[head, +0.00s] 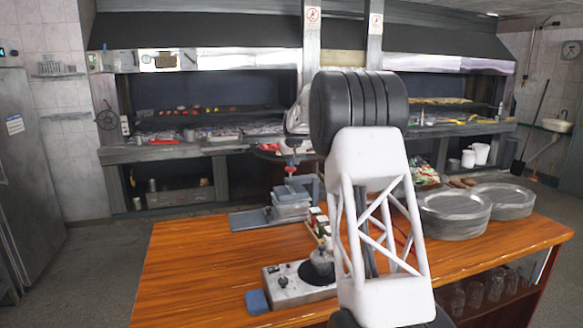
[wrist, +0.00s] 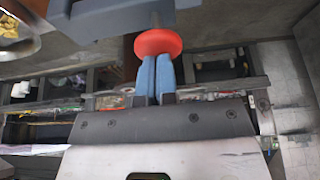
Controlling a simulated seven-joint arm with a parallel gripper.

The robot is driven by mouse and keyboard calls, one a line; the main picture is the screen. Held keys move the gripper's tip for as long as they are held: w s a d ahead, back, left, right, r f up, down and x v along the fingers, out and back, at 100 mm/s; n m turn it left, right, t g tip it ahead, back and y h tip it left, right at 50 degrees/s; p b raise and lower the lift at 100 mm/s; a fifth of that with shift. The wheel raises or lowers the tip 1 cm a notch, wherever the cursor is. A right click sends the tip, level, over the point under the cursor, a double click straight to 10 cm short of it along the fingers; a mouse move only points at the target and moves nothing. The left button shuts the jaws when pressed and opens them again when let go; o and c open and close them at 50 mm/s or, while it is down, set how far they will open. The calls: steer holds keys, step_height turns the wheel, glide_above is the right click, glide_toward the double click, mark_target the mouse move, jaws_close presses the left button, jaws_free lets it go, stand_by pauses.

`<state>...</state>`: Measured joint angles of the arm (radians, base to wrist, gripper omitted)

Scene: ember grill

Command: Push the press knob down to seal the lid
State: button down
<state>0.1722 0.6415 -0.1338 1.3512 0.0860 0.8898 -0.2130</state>
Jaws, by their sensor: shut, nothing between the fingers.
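The press knob (head: 291,163) is a small red disc above a grey press and lid assembly (head: 291,193) at the back of the wooden counter. In the wrist view, the red knob (wrist: 158,42) lies right at the tips of my blue fingers, with the grey assembly (wrist: 105,22) beyond it. My gripper (wrist: 158,58) is shut, with its fingers side by side and empty. The fingertips overlap the knob's near edge; I cannot tell whether they touch it. In the head view, the gripper is small and partly hidden by my arm.
A grey burner unit (head: 283,290) with a small pot (head: 322,263) stands at the counter's front, beside a blue sponge (head: 257,301). Stacked plates (head: 455,213) stand on the right. Small boxes (head: 317,222) sit near my arm. The counter's left part is clear.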

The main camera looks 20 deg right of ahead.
steer(key=shift+f, duration=1.3)
steer(key=shift+r, duration=0.15)
steer(key=shift+r, duration=3.5)
